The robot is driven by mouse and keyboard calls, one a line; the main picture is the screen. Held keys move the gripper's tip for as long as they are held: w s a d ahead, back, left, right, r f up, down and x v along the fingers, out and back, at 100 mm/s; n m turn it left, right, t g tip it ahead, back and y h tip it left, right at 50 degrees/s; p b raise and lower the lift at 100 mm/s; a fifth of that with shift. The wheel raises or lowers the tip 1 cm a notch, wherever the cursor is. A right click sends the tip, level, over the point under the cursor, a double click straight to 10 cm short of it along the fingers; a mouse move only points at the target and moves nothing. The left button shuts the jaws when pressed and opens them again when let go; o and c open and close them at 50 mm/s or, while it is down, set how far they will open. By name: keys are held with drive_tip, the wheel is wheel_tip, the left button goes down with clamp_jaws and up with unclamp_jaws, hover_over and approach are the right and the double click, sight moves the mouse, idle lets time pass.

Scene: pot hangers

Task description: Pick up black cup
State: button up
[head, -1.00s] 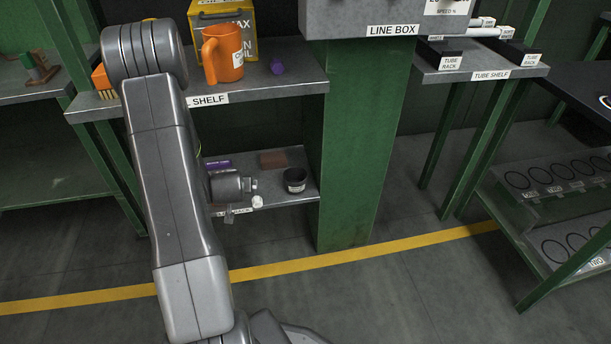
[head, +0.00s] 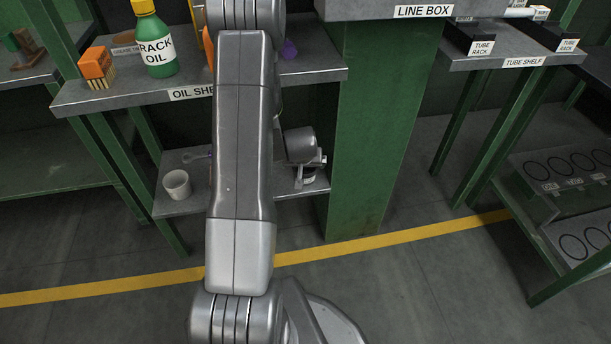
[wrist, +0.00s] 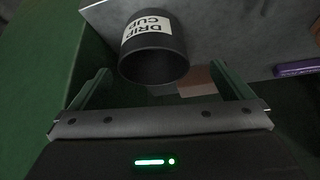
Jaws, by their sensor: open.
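The black cup (wrist: 154,52) shows in the wrist view, lying across the picture with its dark mouth toward my gripper and a white "DRIP CUP" label on its side. It stands on the grey lower shelf (wrist: 215,30). My gripper (wrist: 165,85) is open, with one finger on each side of the view, and the cup is just beyond the fingertips, between their lines. Nothing is held. In the head view my gripper (head: 309,170) is at the lower shelf's right end and the cup is largely hidden behind it.
A brown block (wrist: 197,78) and a purple item (wrist: 298,68) lie near the cup. A white cup (head: 177,184) stands on the lower shelf's left. The oil shelf (head: 120,92) lies above, holding a green bottle (head: 156,55). A green post (head: 380,130) stands close on the right.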

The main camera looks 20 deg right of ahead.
sight(305, 171)
drive_tip(key=x, duration=0.2)
drive_tip(key=b+x, duration=0.1)
drive_tip(key=x, duration=0.1)
drive_tip(key=b+x, duration=0.1)
drive_tip(key=x, duration=0.1)
drive_tip(key=shift+s+d, duration=0.2)
drive_tip(key=shift+d, duration=0.1)
drive_tip(key=c, duration=1)
